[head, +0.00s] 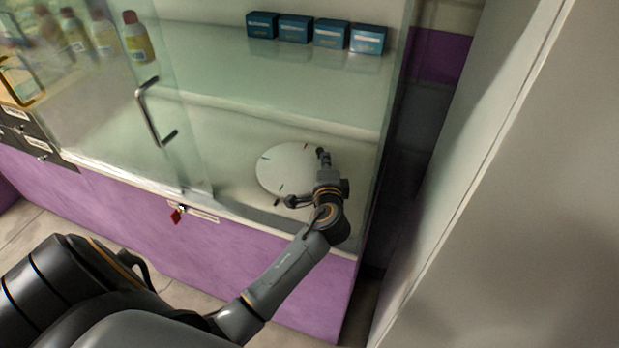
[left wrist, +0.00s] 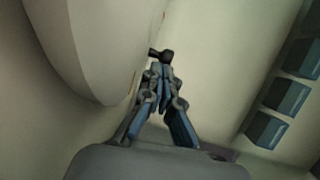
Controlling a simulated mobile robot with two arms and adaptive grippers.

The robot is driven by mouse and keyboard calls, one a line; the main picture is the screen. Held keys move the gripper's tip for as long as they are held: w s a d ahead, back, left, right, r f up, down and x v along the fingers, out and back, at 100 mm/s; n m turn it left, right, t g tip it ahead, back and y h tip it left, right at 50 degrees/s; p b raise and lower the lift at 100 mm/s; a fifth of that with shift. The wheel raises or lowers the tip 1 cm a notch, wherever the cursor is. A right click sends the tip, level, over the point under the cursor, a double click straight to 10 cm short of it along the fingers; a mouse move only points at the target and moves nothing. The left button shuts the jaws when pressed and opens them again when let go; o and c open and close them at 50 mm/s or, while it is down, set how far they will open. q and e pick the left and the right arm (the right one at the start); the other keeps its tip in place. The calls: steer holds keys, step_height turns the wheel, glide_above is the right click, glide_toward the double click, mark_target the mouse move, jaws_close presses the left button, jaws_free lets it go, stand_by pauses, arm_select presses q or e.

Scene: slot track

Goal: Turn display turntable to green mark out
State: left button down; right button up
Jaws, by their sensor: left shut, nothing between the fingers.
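The display turntable (head: 284,170) is a pale round disc on the case floor. Its green mark (head: 281,188) is on the near side, a blue mark (head: 264,157) on the left, and a red mark (head: 306,147) at the far right. My left gripper (head: 321,153) is shut and empty at the disc's right edge; contact cannot be told. In the left wrist view the shut fingers (left wrist: 163,58) are beside the disc's rim (left wrist: 95,60). My wrist and hand hide part of the disc's right side. My right gripper is out of view.
A glass door with a metal handle (head: 152,115) covers the case's left part. Several blue boxes (head: 330,33) stand on the shelf above; bottles (head: 137,38) are behind the glass. A red tag (head: 177,215) hangs at the lock. A pale wall panel (head: 500,180) is at the right.

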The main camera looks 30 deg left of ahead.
arm_select(q)
steer(key=v, duration=1.2)
